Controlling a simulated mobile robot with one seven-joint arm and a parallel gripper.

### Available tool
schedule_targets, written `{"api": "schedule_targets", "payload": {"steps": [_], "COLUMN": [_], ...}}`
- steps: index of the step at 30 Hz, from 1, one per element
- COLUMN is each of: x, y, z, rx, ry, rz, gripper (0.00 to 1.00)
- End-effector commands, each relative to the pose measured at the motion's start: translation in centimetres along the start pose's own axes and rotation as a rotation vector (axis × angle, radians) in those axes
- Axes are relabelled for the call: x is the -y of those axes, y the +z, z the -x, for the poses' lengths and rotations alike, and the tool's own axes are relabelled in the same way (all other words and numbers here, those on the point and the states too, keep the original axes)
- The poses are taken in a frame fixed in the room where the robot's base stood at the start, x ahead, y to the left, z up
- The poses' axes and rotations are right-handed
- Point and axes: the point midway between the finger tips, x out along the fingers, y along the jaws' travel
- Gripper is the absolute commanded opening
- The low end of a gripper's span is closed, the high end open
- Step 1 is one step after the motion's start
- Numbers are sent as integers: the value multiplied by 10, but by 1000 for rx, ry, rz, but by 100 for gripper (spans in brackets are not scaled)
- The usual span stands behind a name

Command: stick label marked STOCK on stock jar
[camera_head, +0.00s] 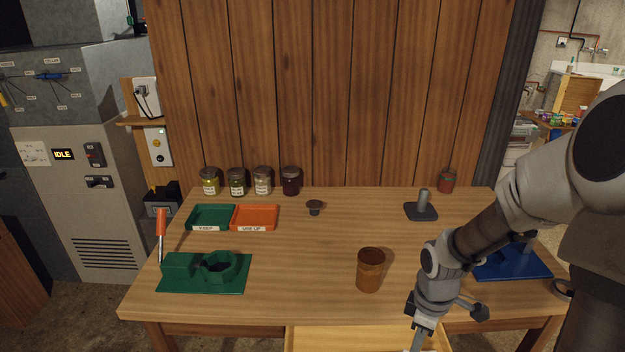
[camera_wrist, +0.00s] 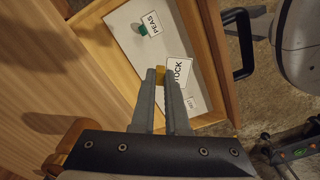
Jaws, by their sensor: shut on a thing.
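The label marked STOCK (camera_wrist: 182,72) is white with black print and shows in the wrist view, partly hidden by my gripper. My gripper (camera_wrist: 160,76) is shut on a small yellow tab at the label's left edge. In the head view my gripper (camera_head: 419,338) points down over the open drawer (camera_head: 345,339), its tips near the bottom edge of the picture. A brown, jar-shaped container (camera_head: 370,271) stands upright on the table, left of my gripper. It shows no label on this side; I cannot tell for sure that it is the stock jar.
A PEAS label (camera_wrist: 150,24) with a green tab lies in the drawer. Several labelled jars (camera_head: 237,182) stand at the back left, behind a green tray (camera_head: 211,228) and an orange tray (camera_head: 255,228). A green fixture (camera_head: 205,272) stands front left. The table's middle is mostly clear.

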Motion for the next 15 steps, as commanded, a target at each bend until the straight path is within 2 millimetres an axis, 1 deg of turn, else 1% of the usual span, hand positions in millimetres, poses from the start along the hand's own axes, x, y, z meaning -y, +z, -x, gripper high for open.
{"api": "schedule_targets", "payload": {"steps": [1,15], "x": [-2,-14], "y": [-6,-49], "z": [6,30], "rx": [-1,0], "ry": [0,-1], "rz": [-44,-516], "gripper": [0,0]}}
